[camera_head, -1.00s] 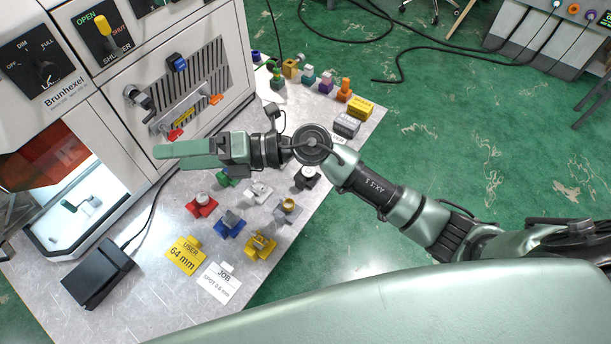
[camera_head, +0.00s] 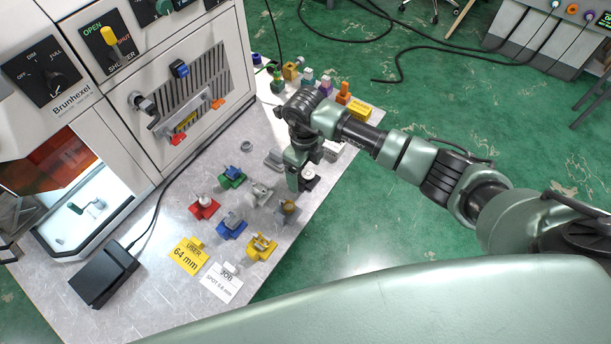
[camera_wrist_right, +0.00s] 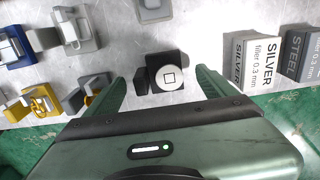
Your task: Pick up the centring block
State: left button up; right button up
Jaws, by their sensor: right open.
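A black block with a white round top marked with a small square (camera_wrist_right: 168,78), which I take for the centring block, stands on the metal table. In the head view this block (camera_head: 309,178) is partly hidden by my right gripper (camera_head: 294,184). My right gripper points down at it, open and empty. In the right wrist view the fingers of this gripper (camera_wrist_right: 162,76) lie on either side of the block, apart from it. Their height above the table is hard to tell. My left gripper is not in view.
Coloured holders, among them a red one (camera_head: 203,208), a blue one (camera_head: 231,229) and a yellow one (camera_head: 261,247), stand left of the block. SILVER (camera_wrist_right: 253,58) and STEEL (camera_wrist_right: 302,58) filler boxes stand to its right in the wrist view. The table edge is close by.

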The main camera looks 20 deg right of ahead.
jog(key=shift+f, duration=1.1)
jog(key=c, duration=1.6)
